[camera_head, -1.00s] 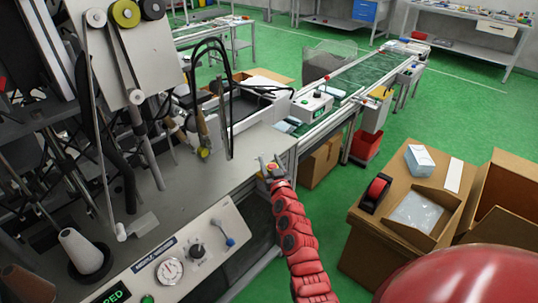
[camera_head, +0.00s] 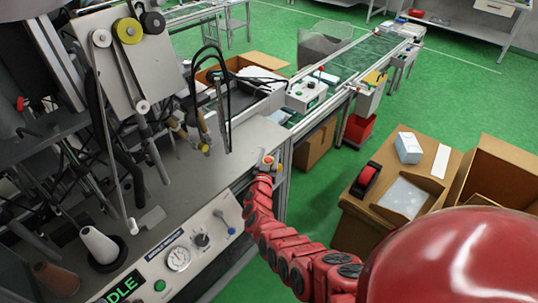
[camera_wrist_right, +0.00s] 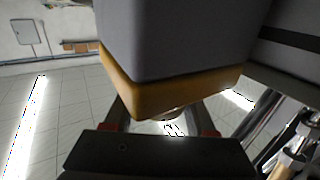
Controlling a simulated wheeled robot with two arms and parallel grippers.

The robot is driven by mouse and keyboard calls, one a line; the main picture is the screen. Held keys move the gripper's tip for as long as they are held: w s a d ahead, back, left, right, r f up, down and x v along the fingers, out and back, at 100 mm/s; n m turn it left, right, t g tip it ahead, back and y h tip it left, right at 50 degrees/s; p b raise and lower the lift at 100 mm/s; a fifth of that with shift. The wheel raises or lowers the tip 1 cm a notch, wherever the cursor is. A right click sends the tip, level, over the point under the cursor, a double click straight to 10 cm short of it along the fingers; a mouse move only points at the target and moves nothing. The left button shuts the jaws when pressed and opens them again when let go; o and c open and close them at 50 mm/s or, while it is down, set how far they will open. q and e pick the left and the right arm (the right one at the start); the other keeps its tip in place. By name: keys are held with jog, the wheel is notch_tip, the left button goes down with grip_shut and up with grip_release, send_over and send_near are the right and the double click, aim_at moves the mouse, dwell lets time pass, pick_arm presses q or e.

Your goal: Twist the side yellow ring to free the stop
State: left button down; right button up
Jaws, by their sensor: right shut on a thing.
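The side yellow ring (camera_head: 268,158) is at the right front corner of the machine bench, with a small red-orange spot in it. My right gripper (camera_head: 266,166) is at that corner, shut on the ring. In the right wrist view a yellow block-like part (camera_wrist_right: 170,94) sits under a grey body (camera_wrist_right: 180,42), with my gripper's fingers (camera_wrist_right: 165,122) on either side of its lower part. The stop itself is largely hidden by the gripper. The machine's green display (camera_head: 122,290) reads "DLE", its left part cut off. My left gripper is out of view.
The front panel has a gauge (camera_head: 178,258), a black knob (camera_head: 202,240) and a green button (camera_head: 160,285). A green conveyor (camera_head: 365,55) runs to the back right. Cardboard boxes (camera_head: 360,215) stand at the right. A red bin (camera_head: 358,130) is below the conveyor.

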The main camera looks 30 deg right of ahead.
jog(key=shift+d+f+h, duration=0.1)
jog(key=shift+f+h, duration=0.05)
jog(key=shift+h, duration=0.15)
jog(key=shift+g, duration=0.3)
jog(key=shift+m+h+b, duration=0.3)
jog(key=shift+m+b, duration=0.1)
jog(key=shift+b, duration=0.15)
jog(key=shift+s+m+g+h+b, duration=0.15)
jog(key=shift+m+g+h+b, duration=0.25)
jog(key=shift+g+h+b, duration=0.25)
jog(key=shift+d+m+g+b, duration=0.15)
jog(key=shift+m+g+b, duration=0.15)
jog(key=shift+g, duration=0.05)
grip_shut()
jog(key=shift+s+h, duration=0.1)
jog(key=shift+h, duration=0.15)
jog(key=o, duration=1.4)
grip_release()
